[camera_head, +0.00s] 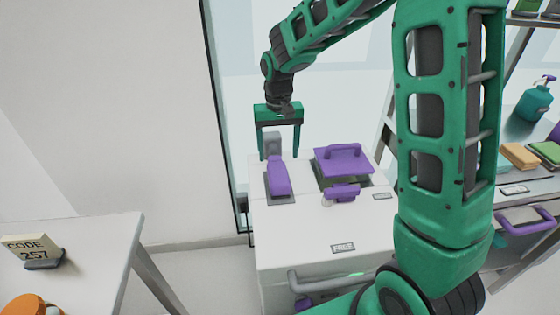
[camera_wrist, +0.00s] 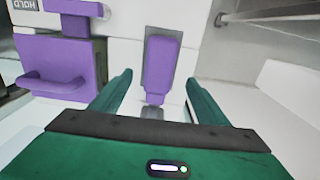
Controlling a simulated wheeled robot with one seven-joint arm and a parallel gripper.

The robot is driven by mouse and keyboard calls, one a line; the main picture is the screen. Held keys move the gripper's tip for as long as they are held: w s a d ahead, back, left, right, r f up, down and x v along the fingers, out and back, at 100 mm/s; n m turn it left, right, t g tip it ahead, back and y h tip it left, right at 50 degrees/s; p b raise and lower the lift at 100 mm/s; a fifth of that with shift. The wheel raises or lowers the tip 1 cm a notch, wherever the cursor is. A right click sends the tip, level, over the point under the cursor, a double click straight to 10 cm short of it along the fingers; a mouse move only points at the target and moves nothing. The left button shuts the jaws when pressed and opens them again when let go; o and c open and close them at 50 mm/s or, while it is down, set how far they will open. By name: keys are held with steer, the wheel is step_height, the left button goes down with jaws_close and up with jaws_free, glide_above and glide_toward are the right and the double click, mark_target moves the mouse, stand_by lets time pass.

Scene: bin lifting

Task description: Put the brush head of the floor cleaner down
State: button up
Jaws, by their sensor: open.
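The floor cleaner (camera_head: 300,228) is a white box-shaped machine in the middle of the head view. A purple lever (camera_head: 278,177) stands on a grey plate at the left of its top; it also shows upright in the middle of the wrist view (camera_wrist: 161,66). My gripper (camera_head: 280,157) is open and empty, pointing down over the lever's far end. In the wrist view its fingers (camera_wrist: 159,77) lie to either side of the lever's lower end, with gaps; contact is not visible. The brush head itself cannot be made out.
A purple lid with a handle (camera_head: 343,160) and a smaller purple handle (camera_head: 343,192) are right of the lever. A grey bar (camera_head: 325,281) crosses the machine's front. A white table (camera_head: 90,250) with a "CODE 257" sign (camera_head: 33,250) is at left, shelves at right.

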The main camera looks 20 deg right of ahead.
steer(key=s+d+r+m, duration=0.1)
steer(key=s+d+r, duration=0.3)
steer(key=s+d, duration=0.3)
steer(key=s+d+r+m, duration=0.1)
steer(key=s+d+r, duration=0.3)
steer(key=s+d, duration=0.3)
steer(key=s+d+m, duration=0.1)
steer(key=s+d, duration=0.1)
steer(key=s, duration=0.7)
steer(key=s+d+m, duration=0.1)
steer(key=s+d, duration=0.1)
steer(key=s, duration=0.8)
steer(key=shift+d+f, duration=0.15)
steer(key=shift+f, duration=0.05)
steer(key=shift+o, duration=0.4)
